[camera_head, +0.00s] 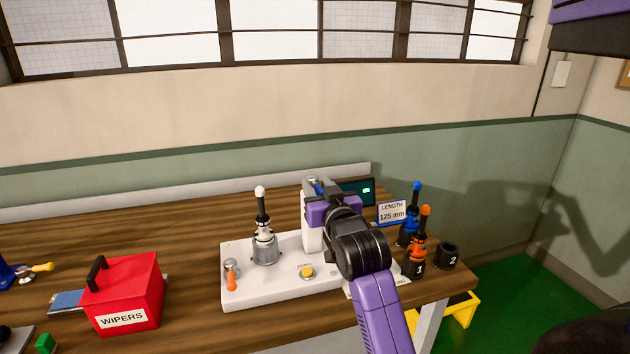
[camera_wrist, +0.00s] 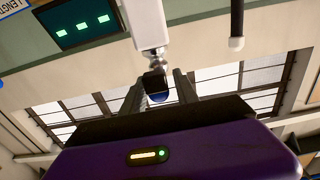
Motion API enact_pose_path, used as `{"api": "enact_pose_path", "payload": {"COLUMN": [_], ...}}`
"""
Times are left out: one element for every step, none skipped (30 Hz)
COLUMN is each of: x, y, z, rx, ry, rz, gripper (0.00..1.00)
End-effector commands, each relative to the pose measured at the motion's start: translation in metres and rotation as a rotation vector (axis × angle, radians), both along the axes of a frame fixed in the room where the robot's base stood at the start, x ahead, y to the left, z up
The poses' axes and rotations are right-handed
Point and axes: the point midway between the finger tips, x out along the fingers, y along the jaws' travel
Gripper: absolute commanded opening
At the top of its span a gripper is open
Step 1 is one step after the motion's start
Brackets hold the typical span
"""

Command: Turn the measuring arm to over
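The measuring device has a white base (camera_head: 245,294) on the bench and a white column (camera_head: 311,238). My purple and black arm hides part of the column and its top. In the wrist view, which is turned over, a white part of the device (camera_wrist: 147,24) ends in a small grey joint and a dark knob with a blue end (camera_wrist: 158,97). My gripper (camera_wrist: 159,78) has one finger on each side of this knob. A gap shows on the right side, so it looks open around the knob. Contact on the left is unclear.
A white-tipped tool (camera_head: 264,241) stands upright on the base and also shows in the wrist view (camera_wrist: 237,20). A screen (camera_head: 358,192), a LENGTH sign (camera_head: 392,212), blue (camera_head: 410,229) and orange (camera_head: 418,254) tools stand to the right. A red WIPERS box (camera_head: 125,295) is at left.

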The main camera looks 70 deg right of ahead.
Motion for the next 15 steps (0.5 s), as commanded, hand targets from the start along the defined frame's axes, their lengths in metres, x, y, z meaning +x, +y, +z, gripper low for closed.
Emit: {"api": "enact_pose_path", "payload": {"x": [0.004,0.006,0.009,0.010,0.011,0.013,0.013,0.014,0.014,0.014,0.014,0.014,0.014,0.014,0.014], "y": [-0.005,-0.007,-0.010,-0.011,-0.013,-0.014,-0.015,-0.015,-0.016,-0.016,-0.016,-0.016,-0.016,-0.016,-0.016], "z": [0.001,0.002,0.001,0.001,0.001,0.001,0.001,0.000,0.000,0.000,0.000,0.000,0.000,0.000,0.000], "rx": [-0.001,-0.001,-0.001,-0.001,-0.001,-0.001,-0.001,-0.001,-0.001,-0.001,-0.001,-0.001,-0.001,-0.001,-0.001], "ry": [0.001,0.000,0.000,0.000,0.000,0.000,0.000,0.000,0.000,0.000,0.000,0.000,0.000,0.000,0.000], "rz": [-0.001,0.000,0.000,0.000,0.000,0.000,0.000,0.000,0.000,0.000,0.000,0.000,0.000,0.000,0.000], "gripper": [0.36,0.36,0.36,0.36,0.36,0.36,0.36,0.36,0.36,0.36,0.36,0.36,0.36,0.36,0.36]}}
